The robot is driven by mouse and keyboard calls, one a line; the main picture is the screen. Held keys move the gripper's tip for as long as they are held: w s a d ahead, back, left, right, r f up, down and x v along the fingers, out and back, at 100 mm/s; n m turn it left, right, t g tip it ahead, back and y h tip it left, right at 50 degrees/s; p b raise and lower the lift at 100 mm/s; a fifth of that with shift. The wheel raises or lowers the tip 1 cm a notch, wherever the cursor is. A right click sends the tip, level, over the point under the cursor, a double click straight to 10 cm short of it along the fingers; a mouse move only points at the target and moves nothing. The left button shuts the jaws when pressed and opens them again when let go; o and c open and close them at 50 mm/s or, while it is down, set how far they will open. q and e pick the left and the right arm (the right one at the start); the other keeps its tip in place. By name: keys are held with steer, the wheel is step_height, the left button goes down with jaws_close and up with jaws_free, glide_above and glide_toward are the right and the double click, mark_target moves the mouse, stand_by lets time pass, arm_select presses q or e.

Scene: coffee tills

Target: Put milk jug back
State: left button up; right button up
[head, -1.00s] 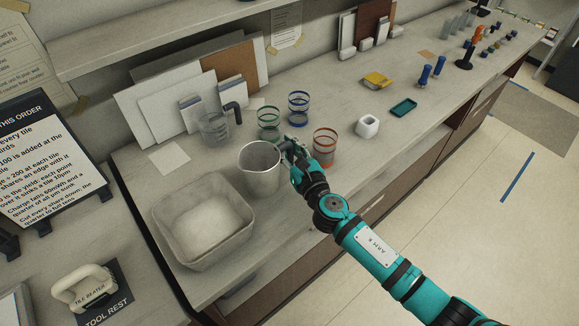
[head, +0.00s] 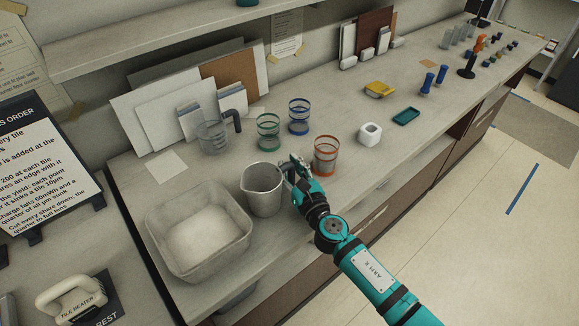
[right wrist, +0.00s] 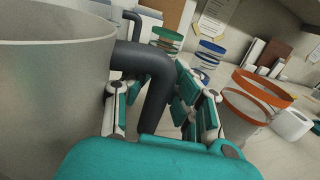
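The milk jug, a grey metal jug (head: 262,196) with a dark handle, stands upright on the counter, just right of the pale tub. In the right wrist view its wall (right wrist: 45,100) fills the left side and its dark bent handle (right wrist: 155,85) comes between my fingers. My right gripper (head: 296,170) is at the handle, with fingers on either side of it. The fingers look spread, with a gap between the handle and the right-hand finger (right wrist: 187,100). The jug's inside is mostly hidden. My left gripper is not in view.
A pale tub (head: 158,243) stands left of the jug. An orange-banded glass (head: 325,158) is close right of my gripper. Green-banded (head: 268,135) and blue-banded (head: 299,118) glasses and a clear measuring jug (head: 212,138) stand behind. A white cup (head: 370,134) is farther right.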

steer(key=shift+o, duration=0.2)
steer(key=shift+r, duration=0.15)
steer(key=v, duration=1.2)
